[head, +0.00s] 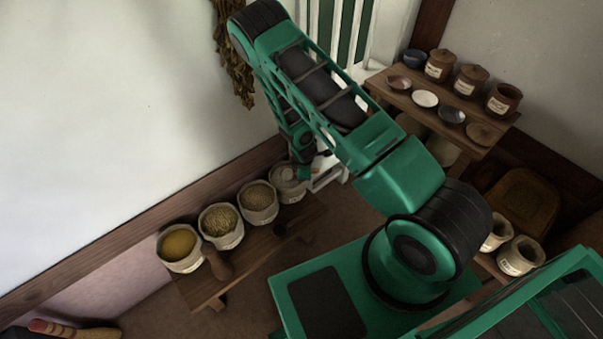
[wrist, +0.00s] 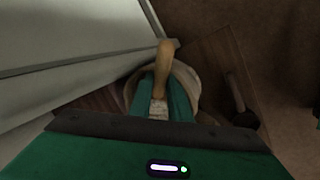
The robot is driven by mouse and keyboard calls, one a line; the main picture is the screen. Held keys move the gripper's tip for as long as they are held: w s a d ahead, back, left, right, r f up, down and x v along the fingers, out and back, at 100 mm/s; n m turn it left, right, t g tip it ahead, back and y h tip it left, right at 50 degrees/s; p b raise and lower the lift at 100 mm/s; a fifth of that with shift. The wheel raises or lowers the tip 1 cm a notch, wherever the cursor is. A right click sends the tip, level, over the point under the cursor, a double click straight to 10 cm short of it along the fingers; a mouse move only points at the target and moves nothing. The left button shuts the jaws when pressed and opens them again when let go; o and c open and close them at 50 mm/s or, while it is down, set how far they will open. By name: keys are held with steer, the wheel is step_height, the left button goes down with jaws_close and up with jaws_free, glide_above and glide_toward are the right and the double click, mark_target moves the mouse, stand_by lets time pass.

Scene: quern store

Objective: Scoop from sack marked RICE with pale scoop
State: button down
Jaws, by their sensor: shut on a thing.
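My gripper (wrist: 160,98) is shut on the pale scoop (wrist: 166,57), whose wooden handle stands up between the green fingers in the wrist view. The scoop's lower end is hidden by the fingers. The gripper is over the mouth of a pale cloth sack (wrist: 188,77), which also shows in the head view as the far-right sack (head: 289,194) on the low bench. My arm's end partly covers that sack in the head view. Its label is too small to read, so I cannot tell if it says RICE, nor whether the scoop touches the contents.
Several filled sacks (head: 221,226) line the low bench (head: 255,252) along the wall. A dark object (head: 280,231) lies on the bench. A shelf (head: 440,110) with jars and bowls stands at the back right.

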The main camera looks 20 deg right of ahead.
steer(key=shift+w+d+g+y, duration=0.2)
steer(key=shift+d+g+y, duration=0.3)
steer(key=shift+y, duration=0.6)
steer(key=shift+w+d+m+g+y, duration=0.1)
steer(key=shift+d+m+g+y, duration=0.25)
steer(key=shift+y, duration=0.75)
steer(key=shift+r, duration=0.15)
steer(key=shift+y, duration=0.7)
steer(key=shift+r, duration=2.55)
